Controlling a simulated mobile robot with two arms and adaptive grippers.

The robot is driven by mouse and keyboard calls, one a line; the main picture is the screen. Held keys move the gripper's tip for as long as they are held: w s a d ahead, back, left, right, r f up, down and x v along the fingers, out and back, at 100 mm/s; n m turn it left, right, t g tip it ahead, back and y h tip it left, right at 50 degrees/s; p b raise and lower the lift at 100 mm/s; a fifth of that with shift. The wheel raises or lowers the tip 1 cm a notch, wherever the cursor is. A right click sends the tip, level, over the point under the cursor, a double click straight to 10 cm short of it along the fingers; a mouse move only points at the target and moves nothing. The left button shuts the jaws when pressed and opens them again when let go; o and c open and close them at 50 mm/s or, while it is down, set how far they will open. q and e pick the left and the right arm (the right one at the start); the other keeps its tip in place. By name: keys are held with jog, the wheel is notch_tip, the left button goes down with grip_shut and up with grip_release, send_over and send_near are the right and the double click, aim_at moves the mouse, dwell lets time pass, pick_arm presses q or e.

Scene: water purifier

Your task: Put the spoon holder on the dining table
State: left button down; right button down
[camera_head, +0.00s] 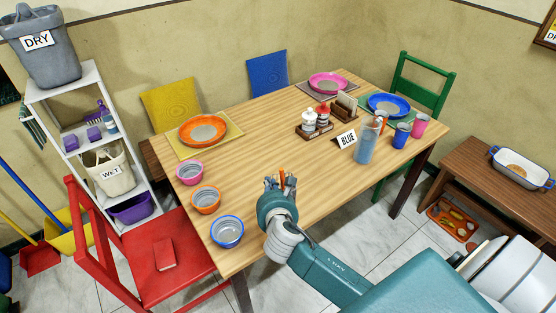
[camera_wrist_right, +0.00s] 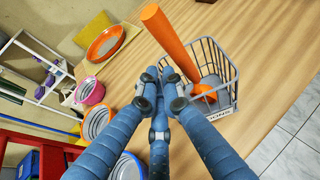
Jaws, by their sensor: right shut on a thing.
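The spoon holder (camera_wrist_right: 218,113) is a grey wire basket with a partly hidden white label ending in "ONS". An orange utensil (camera_wrist_right: 168,40) leans out of it, and a grey piece sits inside. My right gripper (camera_head: 285,186) is over the front part of the wooden dining table (camera_head: 320,185). In the wrist view its fingers (camera_wrist_right: 162,90) are closed together at the basket's near side, shut on it. In the head view the basket is mostly hidden by my gripper. I cannot tell whether its base touches the tabletop. My left gripper is not in view.
Pink (camera_head: 189,172), orange (camera_head: 206,200) and blue (camera_head: 227,232) bowls line the table's left edge. A red chair (camera_head: 165,255) is at front left. The tabletop's middle is clear.

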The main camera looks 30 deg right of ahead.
jog(key=w+d+r+p, duration=0.1)
jog(key=w+d+r, duration=0.1)
jog(key=w+d, duration=0.15)
jog(key=shift+n+y, duration=0.3)
jog(key=shift+y, duration=0.1)
jog(key=shift+s+d+f+b, duration=0.1)
jog(key=shift+d+f+b, duration=0.05)
jog(key=shift+f+b, duration=1.15)
jog(key=shift+w+d+f+b, duration=0.1)
jog(key=shift+d+f+b, duration=0.1)
jog(key=shift+f+b, duration=1.1)
jog(key=shift+s+d+f+b, duration=0.15)
jog(key=shift+f+b, duration=0.75)
jog(key=shift+b, duration=0.75)
jog(key=shift+f, duration=0.5)
jog(key=c, duration=1.8)
grip_release()
jog(key=shift+c, duration=0.2)
jog(key=shift+s, duration=0.1)
jog(key=v, duration=1.2)
jog(key=shift+f, duration=0.2)
